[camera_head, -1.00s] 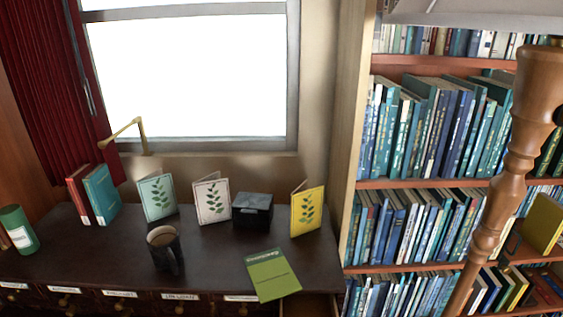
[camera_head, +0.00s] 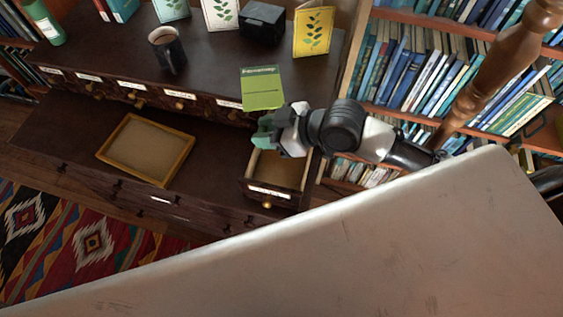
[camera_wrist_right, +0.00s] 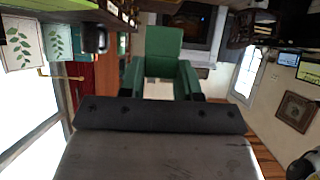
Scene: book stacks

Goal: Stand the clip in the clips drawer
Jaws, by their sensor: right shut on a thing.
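An open drawer (camera_head: 284,166) with a white label on its front juts out below the desk top at the right; its label is too small to read. It looks empty where I can see into it. My right gripper (camera_head: 265,132) is over the back left of this drawer, close to the desk's front edge. It is shut on a small green thing, which I take for the clip; its shape and tilt are hard to tell. In the right wrist view, green shapes (camera_wrist_right: 163,52) show beyond the dark bar. My left gripper is not in view.
A green book (camera_head: 262,88) lies at the desk edge just behind the gripper. A mug (camera_head: 168,50), standing cards and a dark box (camera_head: 262,22) are farther back. A wooden tray (camera_head: 147,150) lies on the lower ledge.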

